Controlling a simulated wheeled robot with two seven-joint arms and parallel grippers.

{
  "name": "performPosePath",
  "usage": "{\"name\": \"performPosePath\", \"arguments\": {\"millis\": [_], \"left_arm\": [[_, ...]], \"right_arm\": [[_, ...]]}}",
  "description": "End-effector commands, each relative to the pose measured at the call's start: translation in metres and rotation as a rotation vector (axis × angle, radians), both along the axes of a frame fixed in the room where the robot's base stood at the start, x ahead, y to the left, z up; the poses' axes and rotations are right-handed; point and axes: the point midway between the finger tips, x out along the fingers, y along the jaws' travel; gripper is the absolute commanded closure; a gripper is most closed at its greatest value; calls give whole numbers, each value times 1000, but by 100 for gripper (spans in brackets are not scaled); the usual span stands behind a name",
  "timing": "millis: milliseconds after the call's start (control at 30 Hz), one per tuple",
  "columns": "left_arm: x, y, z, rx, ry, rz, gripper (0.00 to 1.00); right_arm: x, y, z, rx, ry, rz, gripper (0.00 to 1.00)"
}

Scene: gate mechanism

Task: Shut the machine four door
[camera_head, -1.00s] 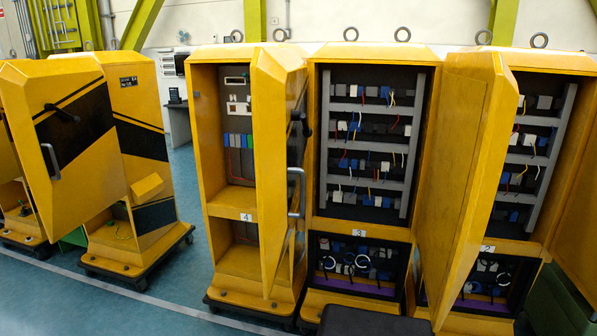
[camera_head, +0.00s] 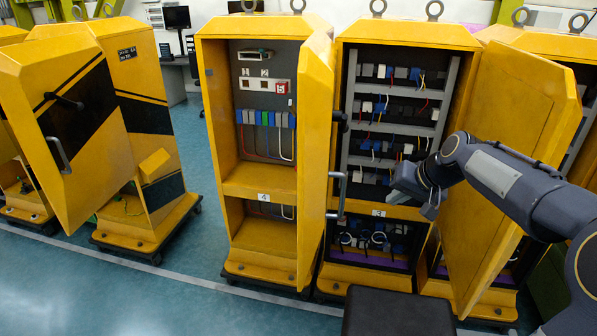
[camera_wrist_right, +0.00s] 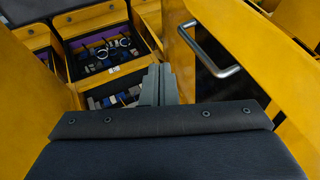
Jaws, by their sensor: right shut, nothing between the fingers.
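Machine four is the yellow cabinet (camera_head: 262,181) labelled 4 in the head view. Its yellow door (camera_head: 315,160) stands open, swung out toward me on the cabinet's right side. The door's grey bar handle (camera_head: 340,196) is on its outer face, facing right. What looks like this handle (camera_wrist_right: 212,52) also shows in the right wrist view, on the door at the right. My right gripper (camera_head: 412,192) is in front of cabinet 3, to the right of the door and apart from it. Its fingers (camera_wrist_right: 158,84) are shut and empty. My left gripper is out of view.
Cabinet 3 (camera_head: 405,48) is open with wiring inside. Another open yellow door (camera_head: 505,165) stands behind my right arm. A dark flat-topped block (camera_head: 398,315) is at the bottom. Open doors stand at the left, with clear floor (camera_head: 190,270) before cabinet 4.

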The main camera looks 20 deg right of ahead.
Motion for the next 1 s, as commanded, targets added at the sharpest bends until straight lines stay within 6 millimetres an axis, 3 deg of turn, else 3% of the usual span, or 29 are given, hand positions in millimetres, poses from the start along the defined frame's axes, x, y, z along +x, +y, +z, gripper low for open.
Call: {"name": "performPosePath", "arguments": {"millis": [100, 267, 700, 1000], "left_arm": [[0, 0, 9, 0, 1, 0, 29], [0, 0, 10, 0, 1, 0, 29], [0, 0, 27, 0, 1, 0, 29], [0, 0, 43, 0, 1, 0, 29]], "right_arm": [[15, -16, 4, 1, -1, -24, 100], [24, -16, -7, 2, -1, -26, 100], [75, -2, -78, 3, 1, -24, 100], [97, 26, -76, 1, -3, -24, 100]]}}
